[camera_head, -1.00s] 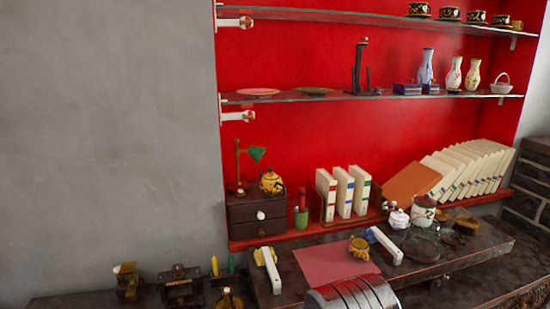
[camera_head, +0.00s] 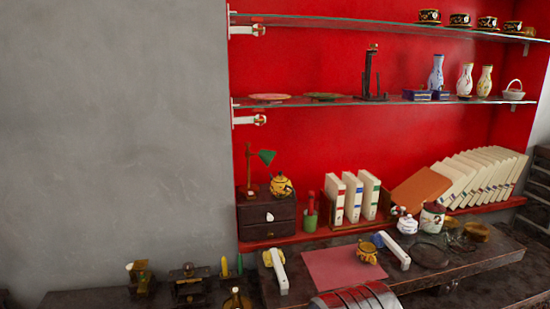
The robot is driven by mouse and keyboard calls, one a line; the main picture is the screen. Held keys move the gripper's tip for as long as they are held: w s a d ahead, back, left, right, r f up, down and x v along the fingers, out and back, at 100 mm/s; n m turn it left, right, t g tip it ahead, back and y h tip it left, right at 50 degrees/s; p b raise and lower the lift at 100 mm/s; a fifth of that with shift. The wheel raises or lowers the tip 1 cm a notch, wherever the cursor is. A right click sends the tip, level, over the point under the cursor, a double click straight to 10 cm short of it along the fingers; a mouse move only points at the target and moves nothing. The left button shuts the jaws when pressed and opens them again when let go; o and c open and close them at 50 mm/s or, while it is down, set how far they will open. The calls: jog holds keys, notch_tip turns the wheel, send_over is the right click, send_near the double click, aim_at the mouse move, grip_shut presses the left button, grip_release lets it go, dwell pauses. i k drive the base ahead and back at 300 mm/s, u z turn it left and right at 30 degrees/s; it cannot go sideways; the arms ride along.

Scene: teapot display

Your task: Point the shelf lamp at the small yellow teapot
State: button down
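The shelf lamp (camera_head: 250,168) has a thin brown stand and a green shade (camera_head: 267,157). It stands on a small dark drawer box (camera_head: 266,218) at the left end of the red shelf, and its shade tips out to the right. A small yellow teapot (camera_head: 281,187) with dark markings sits on the same box, just right of the lamp stand and below the shade. A second small yellow pot (camera_head: 367,252) is on the lower table by a pink sheet. No gripper fingers show in this view.
White binders (camera_head: 352,197) stand right of a green cup (camera_head: 310,220) on the shelf. White-handled items (camera_head: 279,271) lie on the dark table below. Glass shelves (camera_head: 330,102) with vases and cups are above. The grey wall at left is bare.

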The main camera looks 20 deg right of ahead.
aim_at(266, 156)
jog(key=u, duration=1.2)
jog(key=k, duration=0.6)
jog(key=z, duration=1.3)
jog(key=i, duration=1)
jog(key=z, duration=0.05)
